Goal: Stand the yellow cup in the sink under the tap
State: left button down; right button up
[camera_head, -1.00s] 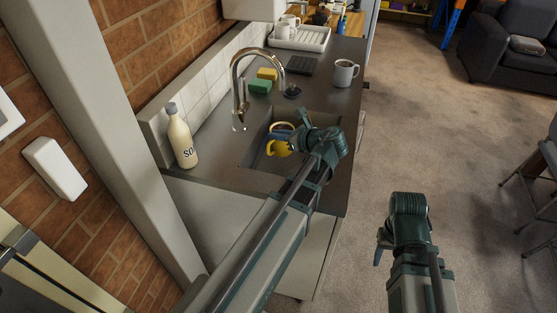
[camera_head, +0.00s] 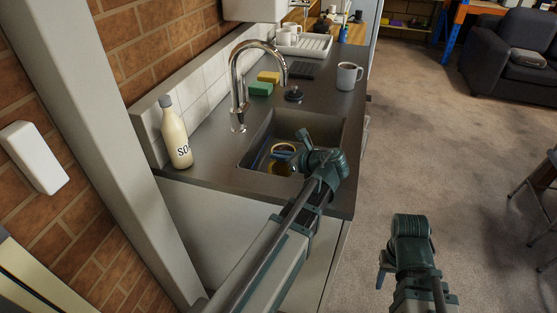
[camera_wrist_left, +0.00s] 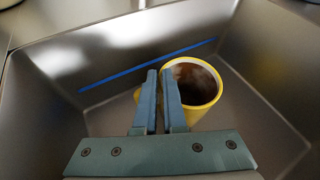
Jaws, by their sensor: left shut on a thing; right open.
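The yellow cup (camera_head: 284,145) is inside the sink (camera_head: 331,127), largely hidden by my left gripper in the head view. In the left wrist view the cup (camera_wrist_left: 216,98) looks about upright, with dark brown liquid in it. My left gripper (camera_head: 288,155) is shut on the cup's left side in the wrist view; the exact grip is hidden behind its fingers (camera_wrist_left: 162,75). I cannot tell whether the cup touches the sink floor. The tap (camera_head: 236,75) arches from behind the sink, its spout end above the far part of the basin. My right gripper (camera_head: 384,272) is open, away from the counter.
A soap bottle (camera_head: 175,135) stands left of the sink. Sponges (camera_head: 261,89), a dark plug (camera_head: 294,94) and a mug (camera_head: 348,76) are on the counter beyond it. A thin blue line (camera_wrist_left: 150,65) crosses inside the sink. Open carpet (camera_head: 420,150) lies to the right.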

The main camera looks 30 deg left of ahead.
pick_arm(q)
jog(key=shift+f, duration=0.1)
jog(key=c, duration=1)
grip_release()
jog(key=p+v, duration=0.5)
jog(key=v, duration=0.7)
jog(key=shift+r, duration=0.25)
